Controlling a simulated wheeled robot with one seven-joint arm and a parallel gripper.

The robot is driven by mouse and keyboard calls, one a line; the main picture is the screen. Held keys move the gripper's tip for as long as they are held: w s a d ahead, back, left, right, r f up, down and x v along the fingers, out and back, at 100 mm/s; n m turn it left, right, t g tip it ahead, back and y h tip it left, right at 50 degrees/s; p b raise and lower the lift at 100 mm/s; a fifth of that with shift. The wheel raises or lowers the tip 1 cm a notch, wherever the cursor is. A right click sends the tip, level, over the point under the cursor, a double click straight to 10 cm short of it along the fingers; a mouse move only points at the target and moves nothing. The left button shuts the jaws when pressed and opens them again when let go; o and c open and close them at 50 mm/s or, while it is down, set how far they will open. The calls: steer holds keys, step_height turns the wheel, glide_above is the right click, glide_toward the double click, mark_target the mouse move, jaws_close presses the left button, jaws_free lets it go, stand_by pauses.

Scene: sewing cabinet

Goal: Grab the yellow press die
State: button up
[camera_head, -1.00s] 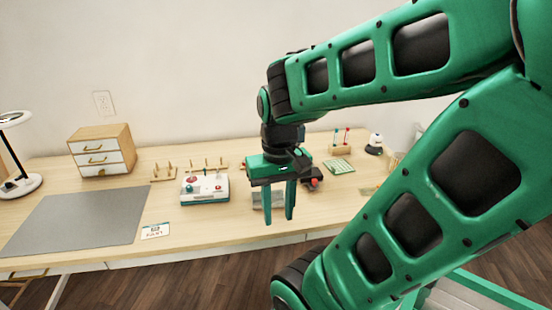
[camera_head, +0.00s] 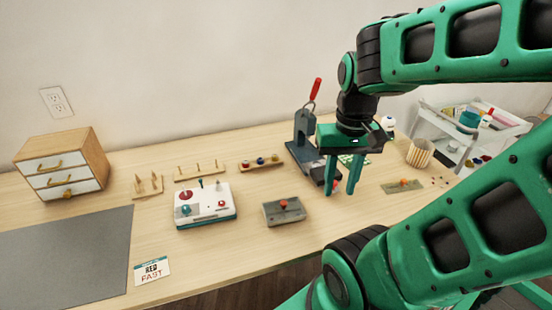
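A small wooden rack (camera_head: 244,168) stands on the table behind the white control box. It holds small dies in a row: a dark reddish one, a blue one (camera_head: 260,161), and one at the left end that may be yellow, too small to be sure. My gripper (camera_head: 340,192) points down to the right of the rack, its two green fingers apart with no held thing visible between them. A dark blue hand press (camera_head: 303,142) with a red handle stands just left of and behind my gripper, which hides part of its base.
A white control box (camera_head: 205,207) and a grey box with a red knob (camera_head: 284,211) are in front. A drawer cabinet (camera_head: 62,163), grey mat (camera_head: 70,250) and card (camera_head: 152,270) are left. A slatted cup (camera_head: 419,153) and white cart (camera_head: 450,140) are right.

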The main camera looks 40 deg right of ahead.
steer(key=shift+o, duration=1.1)
steer(key=shift+s+r, duration=0.1)
steer(key=shift+s, duration=0.05)
steer(key=n+g+h, duration=0.3)
steer(key=n+h, duration=0.6)
steer(key=n, duration=0.8)
glide_toward(275, 156)
steer(key=s+d+r, duration=0.2)
steer(key=s, duration=0.9)
steer(key=w+a+f+n+t+h, duration=0.1)
steer(key=w+a+n, duration=0.1)
steer(key=w, duration=0.1)
steer(key=w+a+f+n+t+h, duration=0.1)
steer(key=w+a+n+h, duration=0.1)
steer(key=w+a+f+n+t+h, duration=0.1)
steer(key=w+a+f+n, duration=0.1)
steer(key=w+a+n, duration=0.1)
steer(key=shift+w+h, duration=0.3)
steer(key=shift+w, duration=0.05)
steer(key=x, duration=1)
steer(key=shift+d, duration=0.35)
